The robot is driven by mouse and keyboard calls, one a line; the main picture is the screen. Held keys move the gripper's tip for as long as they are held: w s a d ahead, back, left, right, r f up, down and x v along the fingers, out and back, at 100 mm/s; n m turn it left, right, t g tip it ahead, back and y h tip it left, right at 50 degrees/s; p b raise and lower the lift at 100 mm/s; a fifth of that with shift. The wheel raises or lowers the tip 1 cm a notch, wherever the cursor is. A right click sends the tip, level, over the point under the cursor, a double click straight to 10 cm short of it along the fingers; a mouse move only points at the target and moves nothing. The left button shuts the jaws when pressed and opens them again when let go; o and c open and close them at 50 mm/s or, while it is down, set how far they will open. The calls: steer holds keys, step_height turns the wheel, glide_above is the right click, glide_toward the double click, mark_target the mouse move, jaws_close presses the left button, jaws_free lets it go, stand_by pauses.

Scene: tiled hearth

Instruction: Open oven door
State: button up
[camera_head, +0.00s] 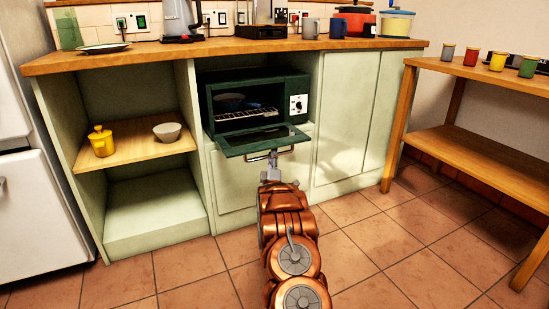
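The oven (256,104) is a small dark green box in a niche under the wooden counter, with a dial panel on its right side. Its door (265,140) is hinged at the bottom and folded down and outward, leaving the inside in view. A wire rack and a dark dish (230,102) show inside. My gripper (271,160) is at the front edge of the lowered door, beside the door's handle. The fingers are small in the picture, and I cannot tell whether they are closed on the handle.
Left of the oven, an open shelf (135,150) holds a yellow pot (102,141) and a grey bowl (167,131). A wooden side table (480,150) with several cups stands at the right. The tiled floor (400,245) between my arm and that table is clear.

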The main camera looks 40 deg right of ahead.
jaws_close()
steer(key=shift+r, duration=0.1)
stand_by(0.5)
